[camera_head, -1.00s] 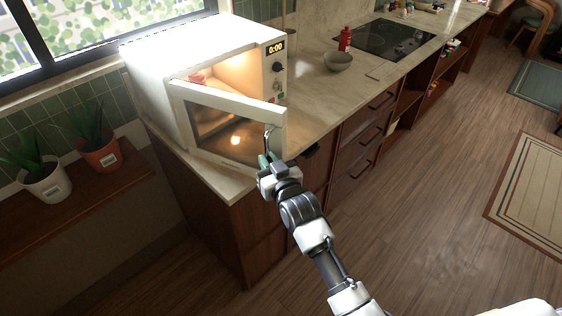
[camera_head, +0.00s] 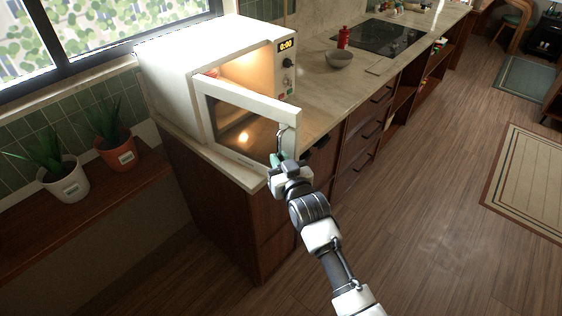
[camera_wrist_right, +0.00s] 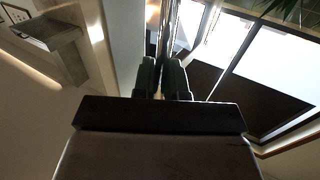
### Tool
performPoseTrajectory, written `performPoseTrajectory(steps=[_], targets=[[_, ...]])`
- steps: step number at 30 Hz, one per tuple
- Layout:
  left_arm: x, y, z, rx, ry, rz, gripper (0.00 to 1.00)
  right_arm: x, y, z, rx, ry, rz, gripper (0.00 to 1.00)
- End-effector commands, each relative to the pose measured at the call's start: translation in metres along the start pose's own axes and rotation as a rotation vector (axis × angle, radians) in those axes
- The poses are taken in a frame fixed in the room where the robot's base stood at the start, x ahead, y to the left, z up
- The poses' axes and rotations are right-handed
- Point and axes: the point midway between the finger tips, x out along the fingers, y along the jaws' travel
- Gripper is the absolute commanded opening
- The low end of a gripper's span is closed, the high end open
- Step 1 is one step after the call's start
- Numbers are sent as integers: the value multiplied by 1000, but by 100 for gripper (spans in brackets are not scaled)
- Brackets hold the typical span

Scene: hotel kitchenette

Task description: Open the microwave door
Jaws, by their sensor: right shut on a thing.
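The white microwave (camera_head: 180,62) stands on the counter, its inside lit and its display reading 0:00. Its door (camera_head: 250,103) is partly open, swung out toward me from the hinge side at the left. My right gripper (camera_head: 281,160) is at the door's free right edge, shut on the metal door handle (camera_head: 285,142). In the right wrist view the two dark fingers of the right gripper (camera_wrist_right: 161,80) close around the upright handle bar (camera_wrist_right: 165,45). My left gripper is out of view.
The counter (camera_head: 325,100) carries a grey bowl (camera_head: 339,59), a red bottle (camera_head: 343,38) and a dark cooktop (camera_head: 380,38). Two potted plants stand on a lower wooden shelf (camera_head: 85,205) at the left.

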Motion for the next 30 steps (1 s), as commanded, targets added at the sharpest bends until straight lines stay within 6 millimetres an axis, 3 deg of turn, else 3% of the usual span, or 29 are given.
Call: performPoseTrajectory(steps=[2,3,7,19,30], targets=[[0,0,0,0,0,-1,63,1,-2,-4,2,10,-3,0],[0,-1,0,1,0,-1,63,1,-2,-4,2,10,-3,19],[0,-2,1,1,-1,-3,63,0,-1,-3,2,7,-2,36],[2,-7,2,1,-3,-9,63,-9,0,0,1,4,0,36],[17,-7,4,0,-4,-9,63,-71,-1,2,1,3,-1,36]])
